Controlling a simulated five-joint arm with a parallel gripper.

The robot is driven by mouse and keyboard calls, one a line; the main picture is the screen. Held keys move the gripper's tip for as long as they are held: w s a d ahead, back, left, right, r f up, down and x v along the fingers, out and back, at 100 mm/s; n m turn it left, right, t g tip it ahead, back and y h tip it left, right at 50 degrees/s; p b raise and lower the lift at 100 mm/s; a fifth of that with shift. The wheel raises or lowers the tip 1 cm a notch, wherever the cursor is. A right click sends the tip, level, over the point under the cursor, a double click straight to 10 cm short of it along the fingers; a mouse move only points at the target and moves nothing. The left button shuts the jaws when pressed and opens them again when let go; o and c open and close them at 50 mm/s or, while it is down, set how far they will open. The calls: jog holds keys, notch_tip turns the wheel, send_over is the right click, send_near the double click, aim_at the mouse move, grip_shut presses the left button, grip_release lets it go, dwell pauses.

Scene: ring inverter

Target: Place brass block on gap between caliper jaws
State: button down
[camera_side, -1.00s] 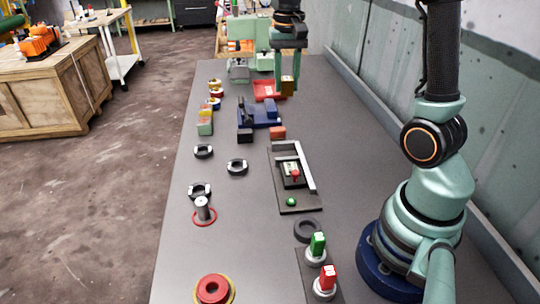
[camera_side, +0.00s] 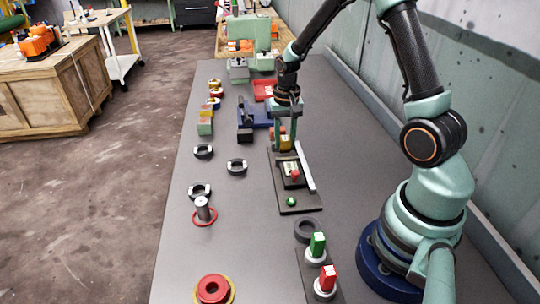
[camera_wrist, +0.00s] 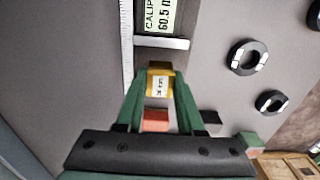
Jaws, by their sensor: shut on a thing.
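My gripper (camera_side: 283,132) is shut on the brass block (camera_wrist: 160,84), a yellow block with a white label on its face. The block also shows below the fingers in the side view (camera_side: 285,142), at the far end of the caliper. The caliper has a pale long beam (camera_side: 305,168) and a dark slider with a display (camera_wrist: 158,14). In the wrist view a pale jaw (camera_wrist: 162,43) lies just above the block. The far jaw is mostly hidden by my gripper and the block. I cannot tell whether the block touches either jaw.
An orange-red block (camera_wrist: 156,121) lies close by, past the block. Dark rings (camera_side: 237,167) lie to the left. A green button (camera_side: 291,201) is on the caliper's base. The table right of the caliper is clear.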

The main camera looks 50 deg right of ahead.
jog(key=shift+f, duration=1.15)
jog(key=shift+f, duration=0.15)
jog(key=c, duration=0.8)
grip_release()
